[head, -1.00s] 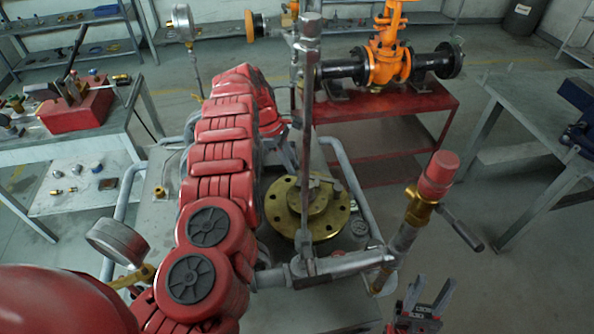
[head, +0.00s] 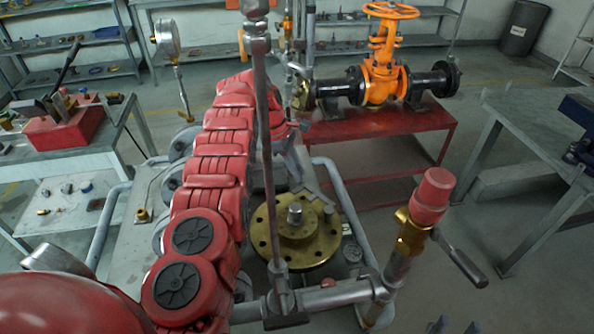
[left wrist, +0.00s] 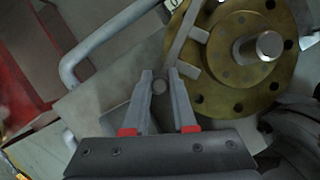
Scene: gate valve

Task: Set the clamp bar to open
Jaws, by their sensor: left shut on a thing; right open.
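The brass flange (head: 322,245) has a grey stub (head: 295,213) at its centre. A grey bar, which looks like the clamp bar (head: 320,190), lies at the flange's far edge in the head view. The left wrist view shows the bar (left wrist: 186,38) across the flange's left rim (left wrist: 240,90). My left gripper (left wrist: 160,78) has its fingers on either side of a small round grey peg beside the bar; whether the peg joins it is unclear. In the head view a post partly hides this gripper. My right gripper (head: 454,326) shows only its fingertips, apart and empty, at the bottom edge.
A tall grey post (head: 266,150) stands before the flange. A red-capped brass valve (head: 420,210) with a lever rises at right. A pressure gauge (head: 167,38) is at left. An orange valve (head: 382,75) stands on a red table behind. Open floor lies at right.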

